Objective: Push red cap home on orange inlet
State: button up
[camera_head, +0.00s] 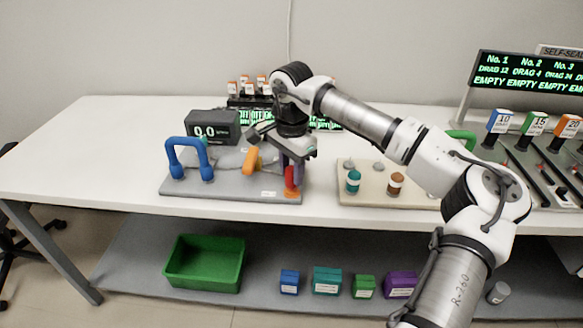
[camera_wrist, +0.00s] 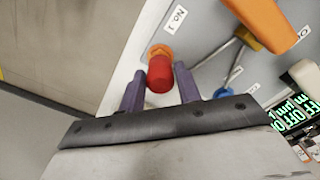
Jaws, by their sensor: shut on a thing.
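The red cap (camera_head: 290,178) is upright at the front right corner of the grey machine base. The orange inlet (camera_head: 292,195) is directly below it. In the wrist view the red cap (camera_wrist: 160,76) sits between my two purple fingers, and the orange inlet (camera_wrist: 158,51) shows just past it. The cap lines up roughly with the inlet; I cannot tell how deep it sits on it. My gripper (camera_head: 292,166) points down from above and is shut on the cap; it also shows in the wrist view (camera_wrist: 158,71).
An orange lever (camera_head: 252,161) and a blue handle (camera_head: 190,160) stand on the grey base (camera_head: 225,194) to the left. A display box (camera_head: 212,126) reads 0.0. A beige tray (camera_head: 365,195) with small jars lies to the right. The table's front edge is close.

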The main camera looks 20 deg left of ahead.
aim_at(292, 168)
jog(key=shift+f+b, duration=0.5)
jog(key=shift+f, duration=0.3)
jog(key=o, duration=1.1)
jog(key=shift+c, duration=0.2)
jog(key=shift+r, duration=0.1)
notch_tip(292, 168, up, 14)
